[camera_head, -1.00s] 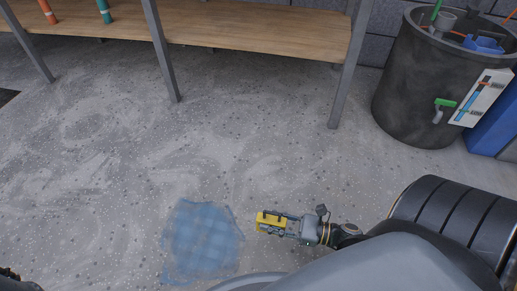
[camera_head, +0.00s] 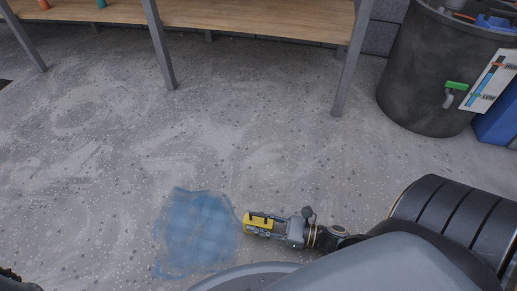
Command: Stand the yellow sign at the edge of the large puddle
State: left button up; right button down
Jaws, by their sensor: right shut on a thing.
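The large blue puddle (camera_head: 195,235) lies on the grey floor at the lower middle of the head view. My right gripper (camera_head: 264,223) is shut on the yellow sign (camera_head: 257,229), a small yellow piece seen from above at the puddle's right edge. Whether the sign touches the floor cannot be told from this view. The gripper fingers and the view angle hide part of the sign. My left gripper is not in view.
A wooden bench (camera_head: 250,17) on grey metal legs stands along the back wall. A large dark bin (camera_head: 432,75) with a green-handled tap stands at the upper right, beside a blue object (camera_head: 497,124). The floor between bench and puddle is clear.

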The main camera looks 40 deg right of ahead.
jog(key=shift+f, duration=0.1)
jog(key=c, duration=1.1)
grip_release()
jog(key=shift+o, duration=0.2)
jog(key=shift+s+d, duration=0.15)
jog(key=p+v, duration=0.2)
jog(key=v, duration=0.3)
jog(key=p+v, duration=0.2)
jog(key=v, duration=0.3)
jog(key=shift+s+d+r, duration=0.15)
jog(key=shift+d+r, duration=0.05)
jog(key=shift+d, duration=0.05)
jog(key=shift+s+d, duration=0.35)
jog(key=shift+s, duration=0.05)
